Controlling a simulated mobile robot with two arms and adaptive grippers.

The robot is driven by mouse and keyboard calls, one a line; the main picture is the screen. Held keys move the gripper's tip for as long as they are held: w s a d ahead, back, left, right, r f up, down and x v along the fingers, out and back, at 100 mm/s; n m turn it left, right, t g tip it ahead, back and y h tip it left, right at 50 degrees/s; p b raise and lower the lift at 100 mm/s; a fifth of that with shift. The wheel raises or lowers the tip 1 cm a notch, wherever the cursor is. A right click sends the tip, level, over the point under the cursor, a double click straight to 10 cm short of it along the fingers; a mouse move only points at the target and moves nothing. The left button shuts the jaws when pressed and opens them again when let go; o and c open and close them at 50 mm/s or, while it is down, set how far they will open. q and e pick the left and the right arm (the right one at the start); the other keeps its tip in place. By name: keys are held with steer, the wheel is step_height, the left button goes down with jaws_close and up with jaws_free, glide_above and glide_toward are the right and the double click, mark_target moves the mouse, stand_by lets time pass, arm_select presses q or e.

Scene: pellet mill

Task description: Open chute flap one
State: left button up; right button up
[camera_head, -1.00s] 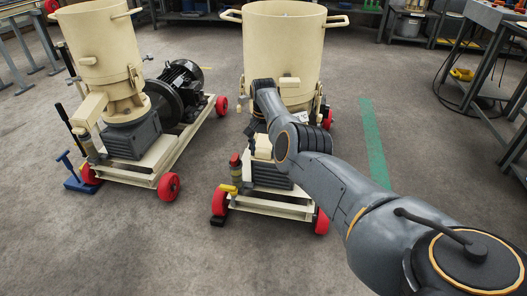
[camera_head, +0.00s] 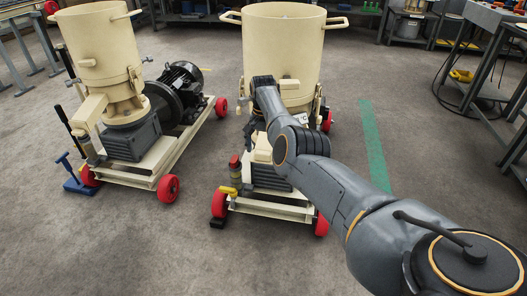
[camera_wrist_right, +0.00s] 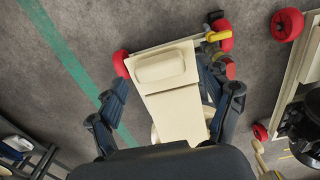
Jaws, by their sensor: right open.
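The right-hand pellet mill (camera_head: 284,50) is a cream drum on a low cart with red wheels. Its cream chute (camera_head: 262,150) slopes down at the front, partly hidden by my right arm. In the right wrist view the chute (camera_wrist_right: 178,108) is a flat cream piece with a raised rounded block (camera_wrist_right: 160,68) at its lower end, perhaps the flap. My right gripper (camera_wrist_right: 167,78) is open, with one finger on each side of the chute. I cannot tell whether either finger touches it. In the head view the gripper is mostly hidden behind my wrist. My left gripper is not in view.
A second similar mill (camera_head: 96,45) with a black motor (camera_head: 183,85) stands to the left. A blue stand (camera_head: 76,182) is beside it. A workbench (camera_head: 497,60) is at the right. The floor in front and around the green stripe (camera_head: 375,145) is clear.

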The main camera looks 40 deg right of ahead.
mark_target(264, 152)
step_height(264, 152, up, 10)
steer(key=shift+r, duration=0.25)
stand_by(0.6)
